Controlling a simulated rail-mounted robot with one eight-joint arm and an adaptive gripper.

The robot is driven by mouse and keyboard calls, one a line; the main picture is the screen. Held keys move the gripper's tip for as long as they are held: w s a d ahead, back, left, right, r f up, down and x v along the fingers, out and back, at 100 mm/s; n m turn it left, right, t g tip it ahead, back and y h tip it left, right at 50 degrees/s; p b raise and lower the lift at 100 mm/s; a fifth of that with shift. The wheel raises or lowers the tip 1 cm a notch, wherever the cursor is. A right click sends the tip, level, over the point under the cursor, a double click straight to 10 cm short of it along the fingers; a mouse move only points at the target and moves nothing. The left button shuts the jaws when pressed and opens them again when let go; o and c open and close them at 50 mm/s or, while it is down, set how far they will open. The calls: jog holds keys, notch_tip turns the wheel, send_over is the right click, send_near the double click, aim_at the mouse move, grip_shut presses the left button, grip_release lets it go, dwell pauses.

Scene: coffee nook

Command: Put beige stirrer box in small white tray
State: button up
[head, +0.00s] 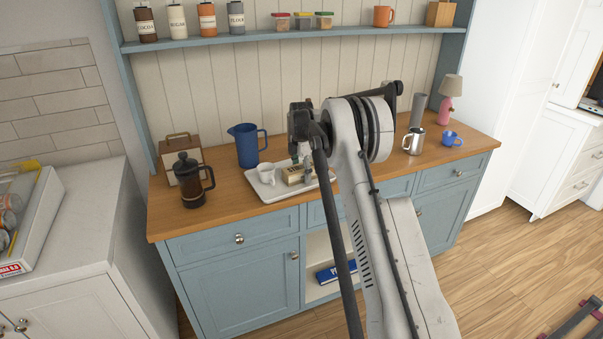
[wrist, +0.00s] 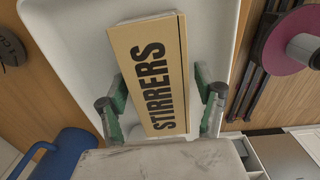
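The beige stirrer box (head: 293,174) lies in the small white tray (head: 262,196) on the wooden counter, at the tray's right part. In the wrist view the box (wrist: 150,72), marked STIRRERS, lies over the white tray surface (wrist: 75,45), between my fingers. My gripper (wrist: 163,112) is open around the box. Its left finger is close to or touching the box's edge; a gap shows on the right side. In the head view my gripper (head: 303,160) points down at the box and partly hides it.
A blue jug (head: 247,146) and a dark French press (head: 188,181) stand to the left. A metal mug (head: 414,141) and blue cup (head: 449,139) stand right. A shelf (head: 290,36) runs above.

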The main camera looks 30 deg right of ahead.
aim_at(301, 168)
jog(key=shift+r, duration=0.15)
notch_tip(301, 168, up, 12)
jog(key=shift+f, duration=0.25)
jog(key=s+a+r+m+t, duration=0.2)
jog(key=s+a+r+m, duration=0.3)
jog(key=s+a+r, duration=0.5)
jog(key=s+a+r+m+t, duration=0.1)
jog(key=s+a+r+m, duration=0.3)
jog(key=s+a+r, duration=0.5)
jog(key=s+a+f+m+t, duration=0.1)
jog(key=s+a+f+m, duration=0.1)
jog(key=s, duration=0.8)
jog(key=s+a+f+m+t, duration=0.1)
jog(key=s+f+m, duration=0.3)
jog(key=s, duration=0.6)
jog(key=s+a+f+m+t, duration=0.2)
jog(key=s+a+f+m, duration=0.1)
jog(key=s, duration=0.7)
jog(key=shift+s+f, duration=0.35)
jog(key=shift+f, duration=0.35)
